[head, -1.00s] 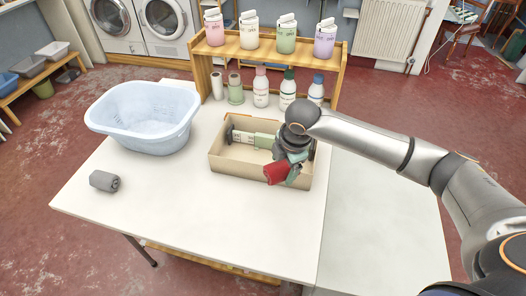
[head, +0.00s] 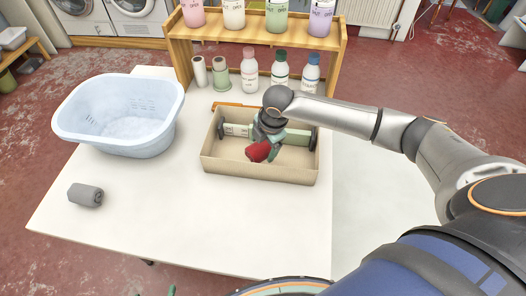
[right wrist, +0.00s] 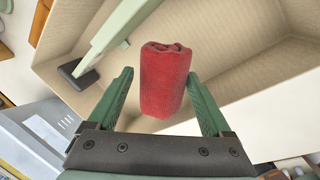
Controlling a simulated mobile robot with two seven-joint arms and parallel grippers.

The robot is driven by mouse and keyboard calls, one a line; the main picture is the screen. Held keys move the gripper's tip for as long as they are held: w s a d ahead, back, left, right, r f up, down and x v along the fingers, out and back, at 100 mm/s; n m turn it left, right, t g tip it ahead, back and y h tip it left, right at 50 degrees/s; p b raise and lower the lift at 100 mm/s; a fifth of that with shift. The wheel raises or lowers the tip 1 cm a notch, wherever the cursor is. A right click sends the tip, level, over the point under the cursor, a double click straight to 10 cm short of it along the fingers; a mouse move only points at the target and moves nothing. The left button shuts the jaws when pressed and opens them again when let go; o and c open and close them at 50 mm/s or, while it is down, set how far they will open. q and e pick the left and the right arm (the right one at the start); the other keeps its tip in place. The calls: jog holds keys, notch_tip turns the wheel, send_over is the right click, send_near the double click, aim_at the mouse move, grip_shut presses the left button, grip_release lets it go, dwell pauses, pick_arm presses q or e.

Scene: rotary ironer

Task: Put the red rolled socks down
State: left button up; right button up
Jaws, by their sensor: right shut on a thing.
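The red rolled socks (head: 259,152) are in my right gripper (head: 264,146), within the opening of the cardboard box (head: 260,172). In the right wrist view the socks (right wrist: 165,80) stand between the two green fingers (right wrist: 160,100), with the box walls (right wrist: 240,60) beyond. I cannot tell whether the socks touch the box floor. My right gripper is shut on the socks. A small green tip (head: 172,290) at the bottom edge of the head view looks like part of my left gripper; its jaws are hidden.
A pale green bar (head: 238,130) with dark ends lies in the box. A grey roll (head: 86,195) lies on the white table (head: 180,220) at left, near a pale blue basin (head: 125,115). Several bottles (head: 280,70) and a wooden shelf (head: 184,50) stand behind. The front table is clear.

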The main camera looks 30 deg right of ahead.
aim_at(263, 153)
notch_tip(263, 153, down, 3)
jog(key=shift+f, duration=0.15)
jog(key=o, duration=1.1)
jog(key=shift+f, duration=0.1)
jog(key=p+v, duration=0.1)
jog(key=v, duration=1.1)
jog(key=shift+w, duration=0.1)
